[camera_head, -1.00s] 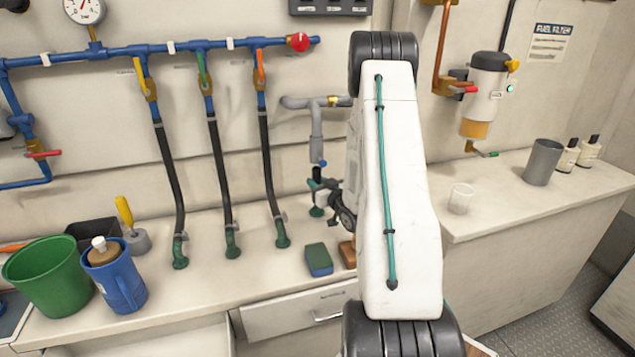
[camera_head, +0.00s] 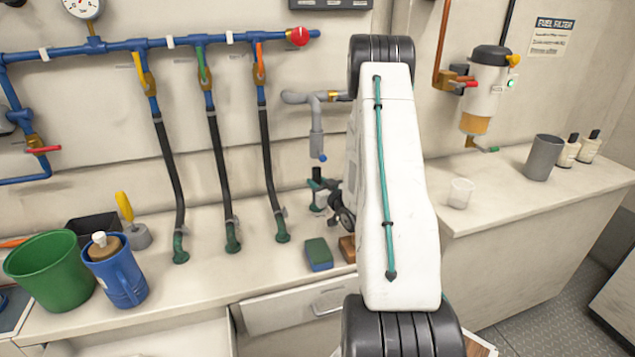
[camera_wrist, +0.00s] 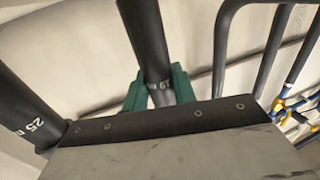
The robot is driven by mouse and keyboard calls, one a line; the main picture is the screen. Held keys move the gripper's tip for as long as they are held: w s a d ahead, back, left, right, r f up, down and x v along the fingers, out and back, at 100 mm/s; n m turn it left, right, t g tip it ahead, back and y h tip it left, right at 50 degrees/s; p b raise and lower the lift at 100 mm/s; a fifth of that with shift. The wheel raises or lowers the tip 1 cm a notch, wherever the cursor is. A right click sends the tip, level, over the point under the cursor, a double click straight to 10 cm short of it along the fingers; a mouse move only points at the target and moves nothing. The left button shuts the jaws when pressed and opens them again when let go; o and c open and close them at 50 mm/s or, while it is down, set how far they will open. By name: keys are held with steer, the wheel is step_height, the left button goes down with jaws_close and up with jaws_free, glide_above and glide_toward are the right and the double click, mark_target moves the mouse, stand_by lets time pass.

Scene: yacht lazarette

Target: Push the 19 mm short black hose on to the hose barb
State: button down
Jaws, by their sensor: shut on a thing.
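In the wrist view my gripper (camera_wrist: 158,92) has green fingers shut on a black hose (camera_wrist: 146,40). The hose runs up out of the picture, and part of a pale marking shows between the fingers. Its full size text cannot be read. In the head view the white arm stands in front of the wall, and only small dark and green parts show beside it, low over the counter. The held hose cannot be made out there. I cannot pick out the hose barb for sure in either view.
Another black hose (camera_wrist: 24,108) marked 25 is close at the left. Grey bent tubes (camera_wrist: 265,50) stand at the right. On the counter are a green bucket (camera_head: 50,275), a blue jug (camera_head: 124,278) and a sponge (camera_head: 318,255). Three black hoses (camera_head: 221,165) hang from the blue pipe (camera_head: 125,50).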

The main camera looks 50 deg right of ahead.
steer(key=shift+f, duration=0.25)
steer(key=c, duration=1.1)
jaws_free()
steer(key=shift+o, duration=0.2)
